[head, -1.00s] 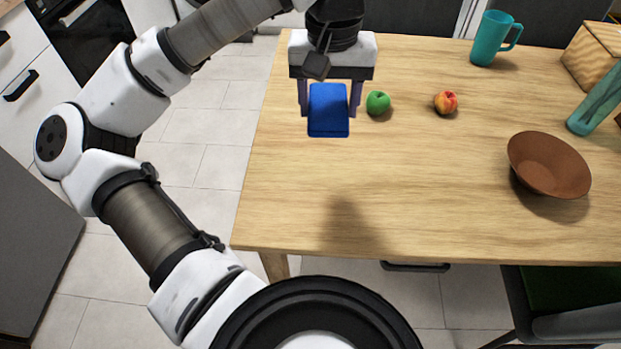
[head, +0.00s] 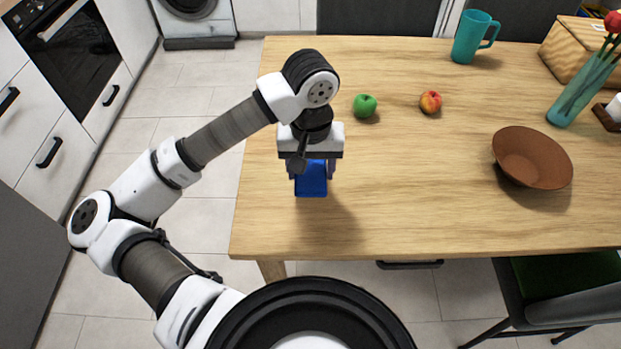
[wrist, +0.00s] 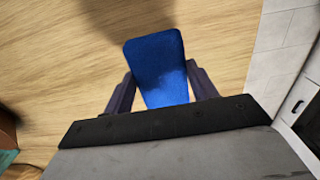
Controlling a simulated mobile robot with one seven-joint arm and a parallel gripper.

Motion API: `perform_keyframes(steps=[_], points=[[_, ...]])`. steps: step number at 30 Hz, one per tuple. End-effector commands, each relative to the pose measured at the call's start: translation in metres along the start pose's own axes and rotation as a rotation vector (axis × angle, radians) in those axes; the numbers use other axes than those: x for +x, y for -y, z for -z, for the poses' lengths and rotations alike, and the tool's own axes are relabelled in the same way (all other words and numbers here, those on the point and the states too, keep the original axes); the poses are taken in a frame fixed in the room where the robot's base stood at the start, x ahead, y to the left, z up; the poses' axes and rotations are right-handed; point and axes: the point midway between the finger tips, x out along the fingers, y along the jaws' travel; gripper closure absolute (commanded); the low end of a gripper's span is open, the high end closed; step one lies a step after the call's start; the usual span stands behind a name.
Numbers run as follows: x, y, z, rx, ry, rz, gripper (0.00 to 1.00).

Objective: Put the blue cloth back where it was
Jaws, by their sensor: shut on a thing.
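The blue cloth (head: 311,180) is a folded, flat blue rectangle. My gripper (head: 312,172) is shut on it, with a finger on each side, over the left part of the wooden table. A shadow lies on the table to the lower right of the cloth; I cannot tell exactly how high it hangs. In the wrist view the cloth (wrist: 158,70) sticks out between the two fingers (wrist: 161,92), with wood grain behind it.
A green apple (head: 365,105) and a red-yellow fruit (head: 430,102) lie behind on the table (head: 400,215). A brown bowl (head: 533,160), a teal mug (head: 474,38), a vase (head: 583,88) and a wooden box (head: 575,48) stand to the right. The table's front left is clear.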

Motion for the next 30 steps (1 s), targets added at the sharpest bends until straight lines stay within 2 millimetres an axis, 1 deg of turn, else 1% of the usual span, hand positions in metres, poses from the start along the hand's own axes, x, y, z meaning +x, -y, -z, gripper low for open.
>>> perform_keyframes(steps=[1,5,10,13,28,29,30], points=[[0.005,0.000,0.000,-0.001,0.001,-0.001,0.64],[0.015,0.000,0.000,-0.002,0.001,0.000,0.64],[0.038,0.000,0.000,-0.002,0.003,-0.002,0.64],[0.048,0.000,0.000,-0.002,0.000,-0.001,0.64],[0.054,0.000,0.001,-0.001,-0.002,0.001,0.64],[0.053,0.000,0.000,-0.001,-0.001,0.001,0.39],[0.052,0.000,0.000,-0.001,-0.001,0.000,0.33]])
